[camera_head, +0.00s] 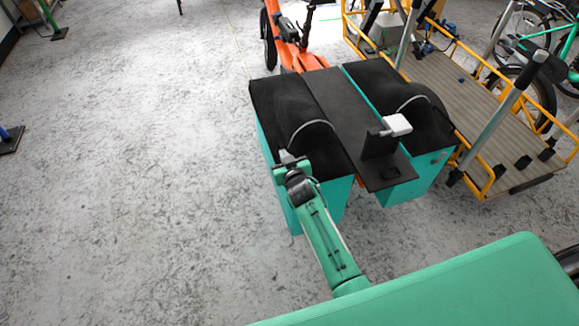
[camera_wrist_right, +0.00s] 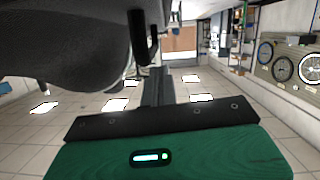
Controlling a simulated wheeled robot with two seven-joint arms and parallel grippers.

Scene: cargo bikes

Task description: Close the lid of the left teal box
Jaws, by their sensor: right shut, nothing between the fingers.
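The left teal box (camera_head: 265,140) stands on the rear of an orange cargo bike. Its black lid (camera_head: 285,97) lies across the top and looks down; I cannot tell whether it is fully flush. A grey strap handle (camera_head: 311,124) arches on the lid. My right gripper (camera_head: 287,157) is shut and empty at the lid's front edge, near the strap. In the right wrist view, the dark lid (camera_wrist_right: 60,55) fills the upper left, close to the gripper, with a black loop hanging near it. Contact is unclear. My left gripper is out of view.
A black centre board (camera_head: 350,100) carries a white block on a dark bracket (camera_head: 396,125). Right of it is a second teal box (camera_head: 410,188) with a black lid. A yellow-framed cargo bed (camera_head: 460,85) stands close on the right.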

